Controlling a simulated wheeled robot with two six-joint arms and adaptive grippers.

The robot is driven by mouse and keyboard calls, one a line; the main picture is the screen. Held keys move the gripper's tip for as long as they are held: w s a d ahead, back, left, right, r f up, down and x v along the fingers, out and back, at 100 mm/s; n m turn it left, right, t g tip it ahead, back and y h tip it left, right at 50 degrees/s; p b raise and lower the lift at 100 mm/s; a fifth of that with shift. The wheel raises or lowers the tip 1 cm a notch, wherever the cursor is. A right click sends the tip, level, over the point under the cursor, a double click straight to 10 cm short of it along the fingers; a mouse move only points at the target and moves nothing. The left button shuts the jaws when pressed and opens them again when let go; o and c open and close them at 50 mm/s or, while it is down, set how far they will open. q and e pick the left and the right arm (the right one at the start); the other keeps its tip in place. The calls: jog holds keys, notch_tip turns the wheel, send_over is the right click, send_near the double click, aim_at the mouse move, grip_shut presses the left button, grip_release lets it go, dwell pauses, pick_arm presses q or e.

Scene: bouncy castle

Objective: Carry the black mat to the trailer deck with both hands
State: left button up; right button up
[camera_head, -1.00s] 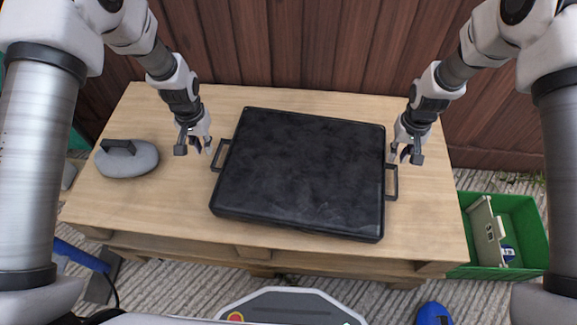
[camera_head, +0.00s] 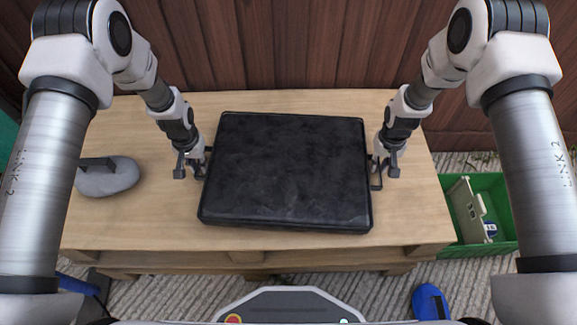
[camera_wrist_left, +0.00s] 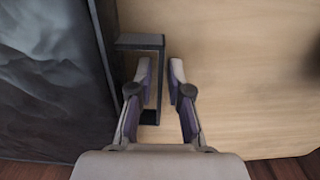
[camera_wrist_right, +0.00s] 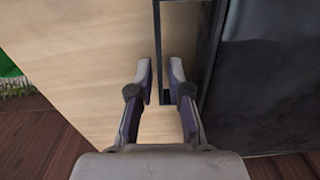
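The black mat (camera_head: 285,170) is a flat dark slab with a thin handle at each short side, lying on the wooden table. My left gripper (camera_head: 194,166) is at its left handle; in the left wrist view its fingers (camera_wrist_left: 160,70) are apart, with the outer bar of the handle (camera_wrist_left: 140,41) between them. My right gripper (camera_head: 384,164) is at the right handle (camera_head: 376,183); in the right wrist view its fingers (camera_wrist_right: 160,70) are apart with that handle's bar (camera_wrist_right: 157,35) between them. Contact with the bars cannot be told. The trailer deck is not recognisable in view.
A grey rounded stone-like object with a dark handle (camera_head: 107,177) sits at the table's left. A green crate (camera_head: 500,195) with items stands right of the table (camera_head: 150,225). A brown plank wall (camera_head: 300,45) is behind. A blue object (camera_head: 430,302) lies on the ground at lower right.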

pick_arm(q)
grip_shut()
pick_arm(e)
grip_shut()
